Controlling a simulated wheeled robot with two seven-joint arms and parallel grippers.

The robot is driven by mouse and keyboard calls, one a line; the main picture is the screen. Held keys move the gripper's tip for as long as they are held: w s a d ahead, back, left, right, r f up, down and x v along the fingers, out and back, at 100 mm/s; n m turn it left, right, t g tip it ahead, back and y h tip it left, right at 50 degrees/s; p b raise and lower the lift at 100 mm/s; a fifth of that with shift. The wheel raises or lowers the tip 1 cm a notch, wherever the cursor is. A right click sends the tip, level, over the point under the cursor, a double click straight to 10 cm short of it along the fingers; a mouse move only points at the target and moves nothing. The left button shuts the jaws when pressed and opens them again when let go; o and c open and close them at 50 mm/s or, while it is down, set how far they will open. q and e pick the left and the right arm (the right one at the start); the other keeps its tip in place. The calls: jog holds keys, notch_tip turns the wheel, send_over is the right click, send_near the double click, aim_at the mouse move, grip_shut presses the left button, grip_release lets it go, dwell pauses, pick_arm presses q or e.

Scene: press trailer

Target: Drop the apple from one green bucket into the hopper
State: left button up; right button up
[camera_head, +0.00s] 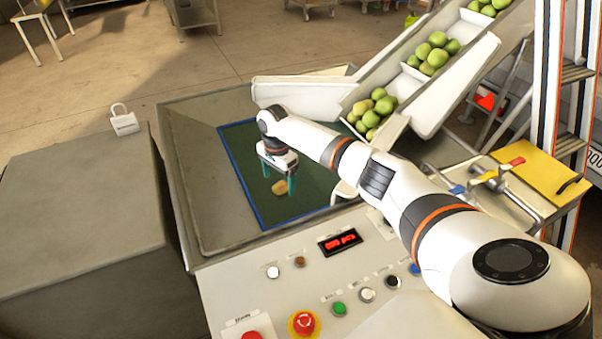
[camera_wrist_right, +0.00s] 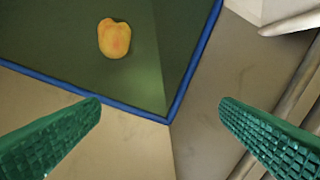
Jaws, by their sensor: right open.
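A yellow-orange apple (camera_head: 280,187) shows over the dark green floor (camera_head: 315,190) of a wide metal basin, which looks like the hopper. In the right wrist view the apple (camera_wrist_right: 114,38) is beyond my fingertips, clear of both fingers; I cannot tell whether it is resting or falling. My right gripper (camera_head: 279,180) is over the basin, pointing down, with its green fingers apart and nothing between them. The wrist view shows the open gripper (camera_wrist_right: 160,106) above the blue edge of the green floor. My left gripper is out of view. I cannot make out a green bucket.
A white conveyor chute (camera_head: 452,85) with several green apples slopes down to the basin. A button panel (camera_head: 300,260) stands in front. A grey box (camera_head: 80,220) with a white padlock (camera_head: 124,124) is at left. A yellow panel (camera_head: 545,170) and ladder are at right.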

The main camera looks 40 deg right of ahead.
notch_tip(320, 180, up, 12)
dwell(0.6)
